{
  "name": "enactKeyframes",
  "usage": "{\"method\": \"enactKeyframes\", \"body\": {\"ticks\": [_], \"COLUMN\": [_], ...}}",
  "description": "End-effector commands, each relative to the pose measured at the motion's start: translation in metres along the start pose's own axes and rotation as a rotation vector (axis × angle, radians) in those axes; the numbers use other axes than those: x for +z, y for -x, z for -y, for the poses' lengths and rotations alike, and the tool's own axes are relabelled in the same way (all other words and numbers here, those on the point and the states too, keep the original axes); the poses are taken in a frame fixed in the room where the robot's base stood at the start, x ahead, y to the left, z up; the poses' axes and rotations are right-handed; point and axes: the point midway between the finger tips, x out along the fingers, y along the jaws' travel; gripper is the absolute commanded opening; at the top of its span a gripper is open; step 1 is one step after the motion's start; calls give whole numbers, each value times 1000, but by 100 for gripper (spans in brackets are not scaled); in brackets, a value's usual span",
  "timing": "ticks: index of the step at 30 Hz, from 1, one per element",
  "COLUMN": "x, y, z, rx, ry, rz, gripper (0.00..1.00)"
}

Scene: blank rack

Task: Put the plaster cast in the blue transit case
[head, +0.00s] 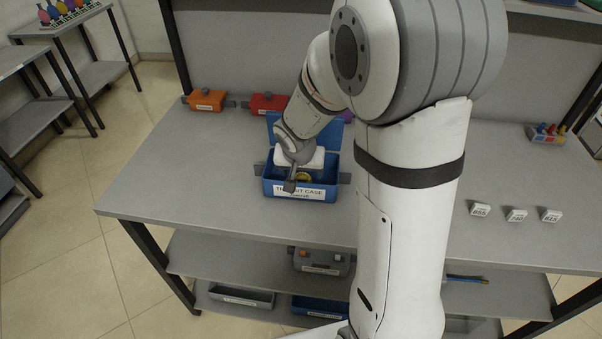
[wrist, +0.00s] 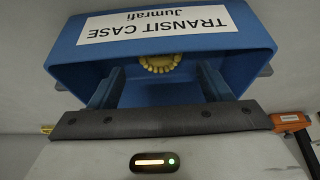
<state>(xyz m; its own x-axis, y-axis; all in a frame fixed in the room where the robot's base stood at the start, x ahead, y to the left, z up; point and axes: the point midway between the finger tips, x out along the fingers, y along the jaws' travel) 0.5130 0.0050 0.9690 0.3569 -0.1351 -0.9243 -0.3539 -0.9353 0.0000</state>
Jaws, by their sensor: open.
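The blue transit case (head: 328,188) stands with its lid up on the grey table, its white label facing front. It also shows upside down in the wrist view (wrist: 262,45). The yellow plaster cast (head: 304,176) is inside the case, partly hidden by my gripper. In the wrist view the tooth-edged cast (wrist: 160,62) lies beyond and between my finger ends. My gripper (head: 291,186) is over the case, pointing down into it. Its two fingers are spread apart with nothing between them. I cannot tell whether they touch the case.
An orange case (head: 207,100) and a red case (head: 268,103) stand behind on the left. Several small white labelled blocks (head: 516,215) lie on the right. The table's front left is clear.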

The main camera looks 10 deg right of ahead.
Motion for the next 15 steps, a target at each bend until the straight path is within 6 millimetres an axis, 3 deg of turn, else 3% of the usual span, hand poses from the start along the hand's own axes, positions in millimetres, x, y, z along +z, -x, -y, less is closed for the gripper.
{"method": "enactKeyframes", "body": {"ticks": [6, 15], "x": [-1, 0], "y": [47, 86], "z": [1, 0], "rx": [-4, -1], "ry": [0, 0], "rz": [-5, -2], "gripper": [72, 72]}}
